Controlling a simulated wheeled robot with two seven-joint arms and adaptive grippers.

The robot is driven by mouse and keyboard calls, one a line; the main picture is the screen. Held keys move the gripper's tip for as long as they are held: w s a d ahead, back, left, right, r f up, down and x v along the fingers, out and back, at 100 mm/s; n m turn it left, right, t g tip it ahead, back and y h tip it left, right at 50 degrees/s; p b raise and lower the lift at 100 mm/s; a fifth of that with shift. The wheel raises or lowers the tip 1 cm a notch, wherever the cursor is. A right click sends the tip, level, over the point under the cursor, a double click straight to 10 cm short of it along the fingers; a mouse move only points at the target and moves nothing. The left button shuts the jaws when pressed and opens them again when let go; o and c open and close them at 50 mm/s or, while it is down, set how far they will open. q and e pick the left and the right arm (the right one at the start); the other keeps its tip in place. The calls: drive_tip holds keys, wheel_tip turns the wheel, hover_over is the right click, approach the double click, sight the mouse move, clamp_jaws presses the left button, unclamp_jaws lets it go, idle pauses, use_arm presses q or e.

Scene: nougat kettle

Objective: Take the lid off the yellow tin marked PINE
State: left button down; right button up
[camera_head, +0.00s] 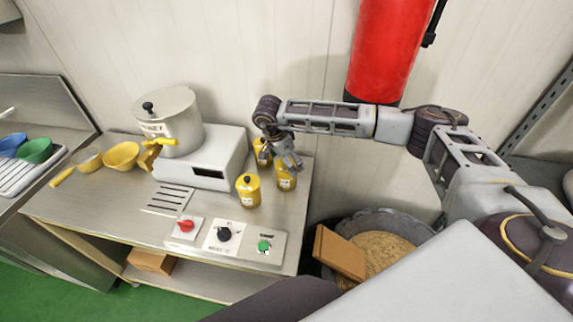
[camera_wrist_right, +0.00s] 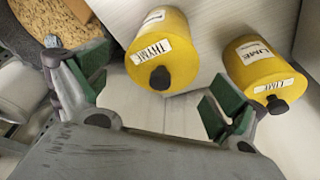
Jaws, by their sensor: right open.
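Three yellow tins with dark-knobbed lids stand on the steel counter in the head view: a rear one (camera_head: 262,147) partly behind my right gripper, a right one (camera_head: 286,181) and a front one (camera_head: 248,192). Their labels are too small to read there. The right wrist view shows a tin marked THYME (camera_wrist_right: 165,60) and a tin marked LIME (camera_wrist_right: 262,65), both lidded. I cannot read PINE on any tin. My right gripper (camera_head: 280,158) is open and empty, just above the rear and right tins; its fingers also show in the wrist view (camera_wrist_right: 155,92). My left gripper is out of view.
A steel kettle (camera_head: 172,118) stands on a white unit (camera_head: 212,160) left of the tins. Red, black and green controls (camera_head: 224,234) line the counter front. A bin of grain (camera_head: 388,252) with a brown block (camera_head: 340,252) stands right of the counter. The wall is close behind.

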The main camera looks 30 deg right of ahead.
idle(0.4)
drive_tip(key=c, duration=1)
drive_tip(key=shift+s, duration=0.1)
